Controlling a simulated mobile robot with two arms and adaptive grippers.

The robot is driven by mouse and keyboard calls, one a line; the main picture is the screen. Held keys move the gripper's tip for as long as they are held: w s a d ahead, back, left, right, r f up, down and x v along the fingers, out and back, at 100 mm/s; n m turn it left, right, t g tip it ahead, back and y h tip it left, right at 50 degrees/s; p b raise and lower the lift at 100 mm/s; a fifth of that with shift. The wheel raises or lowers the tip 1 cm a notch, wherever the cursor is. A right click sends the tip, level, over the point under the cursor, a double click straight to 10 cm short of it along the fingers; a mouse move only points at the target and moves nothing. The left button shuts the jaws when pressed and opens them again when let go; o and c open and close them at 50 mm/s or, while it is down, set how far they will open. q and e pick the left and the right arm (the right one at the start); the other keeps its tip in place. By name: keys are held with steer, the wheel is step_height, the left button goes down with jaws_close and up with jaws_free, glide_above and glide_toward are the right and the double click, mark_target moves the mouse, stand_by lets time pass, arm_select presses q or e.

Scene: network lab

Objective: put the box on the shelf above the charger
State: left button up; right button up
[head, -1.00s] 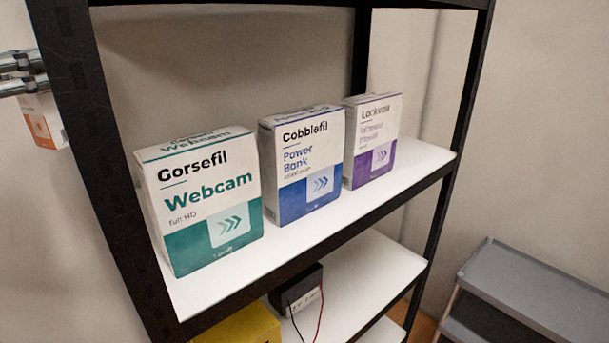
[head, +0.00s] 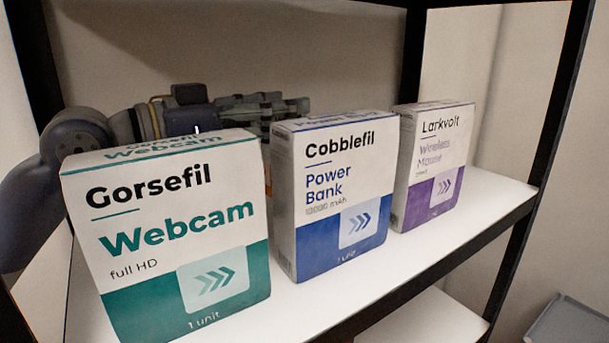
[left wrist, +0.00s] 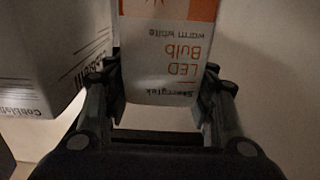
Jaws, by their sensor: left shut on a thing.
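My left gripper (head: 288,106) reaches in from the left over the white shelf (head: 365,255), behind the front row of boxes. It is shut on a white and orange LED Bulb box (left wrist: 165,55), whose print appears upside down in the left wrist view. In the head view this box is almost wholly hidden; only an orange sliver shows between the webcam and power bank boxes. I cannot tell whether it touches the shelf. The charger is not in view. My right gripper is not in view.
The webcam box (head: 170,225), power bank box (head: 335,195) and wireless mouse box (head: 432,165) stand along the shelf front. In the left wrist view the Cobblefil box (left wrist: 50,60) is close at left. Black posts (head: 545,130) frame the rack. A lower shelf (head: 425,320) shows below.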

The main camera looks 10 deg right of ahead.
arm_select(q)
steer(key=shift+s+a+f+p, duration=0.15)
steer(key=shift+a+f, duration=0.05)
steer(key=shift+f, duration=0.35)
steer(key=shift+s+a+f+p, duration=0.1)
steer(key=shift+a+f+p, duration=0.05)
steer(key=shift+f, duration=0.75)
steer(key=f, duration=0.1)
steer(key=f+p, duration=0.1)
steer(key=f, duration=0.1)
steer(key=shift+w+d+f, duration=0.15)
steer(key=shift+w+d, duration=0.15)
steer(key=shift+d, duration=0.05)
steer(key=shift+a+f, duration=0.1)
steer(key=shift+f, duration=0.15)
steer(key=shift+s+a, duration=0.1)
steer(key=shift+f, duration=0.1)
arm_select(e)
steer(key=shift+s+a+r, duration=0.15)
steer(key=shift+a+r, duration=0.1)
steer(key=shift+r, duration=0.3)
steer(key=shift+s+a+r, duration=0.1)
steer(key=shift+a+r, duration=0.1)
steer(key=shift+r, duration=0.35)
arm_select(q)
steer(key=o, duration=0.8)
steer(key=shift+o, duration=1.3)
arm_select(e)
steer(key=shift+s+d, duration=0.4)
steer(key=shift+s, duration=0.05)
